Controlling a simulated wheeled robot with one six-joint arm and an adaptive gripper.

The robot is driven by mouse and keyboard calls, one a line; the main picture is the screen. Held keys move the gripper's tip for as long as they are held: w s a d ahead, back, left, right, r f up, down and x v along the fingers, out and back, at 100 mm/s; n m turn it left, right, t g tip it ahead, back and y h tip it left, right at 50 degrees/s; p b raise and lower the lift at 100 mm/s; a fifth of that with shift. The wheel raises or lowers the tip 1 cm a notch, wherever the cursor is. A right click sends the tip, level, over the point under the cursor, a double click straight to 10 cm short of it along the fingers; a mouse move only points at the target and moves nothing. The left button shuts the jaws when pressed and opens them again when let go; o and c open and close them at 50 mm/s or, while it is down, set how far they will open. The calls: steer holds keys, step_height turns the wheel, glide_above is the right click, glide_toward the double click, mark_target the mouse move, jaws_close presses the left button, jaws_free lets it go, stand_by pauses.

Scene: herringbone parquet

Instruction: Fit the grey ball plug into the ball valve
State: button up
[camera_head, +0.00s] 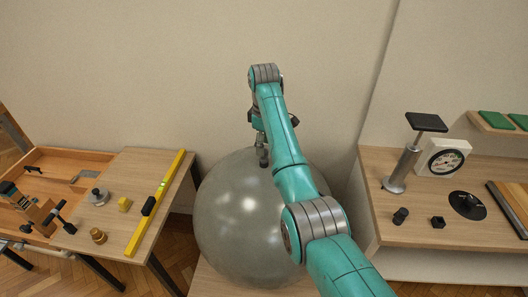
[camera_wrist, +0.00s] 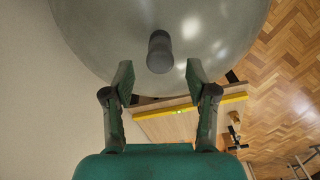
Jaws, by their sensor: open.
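The large, glossy grey ball (camera_head: 235,228), apparently the ball plug, rests on a wooden surface in the middle of the head view. It fills the top of the wrist view (camera_wrist: 100,35). A short dark grey peg (camera_wrist: 160,52) stands out from it. My gripper (camera_wrist: 160,78) is open and empty, with the peg just beyond and between its fingertips, apart from both. In the head view my gripper (camera_head: 262,136) is above the ball's top, partly hidden by my arm. I cannot make out the ball valve in either view.
At left, a wooden bench holds a yellow level (camera_head: 155,205), brass and steel parts and a vice-like tool (camera_head: 32,210). At right, a desk carries a dial scale (camera_head: 443,158), a post with a black top (camera_head: 405,165), a black disc (camera_head: 467,205) and small dark parts. A wall stands behind.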

steer(key=shift+r, duration=1.55)
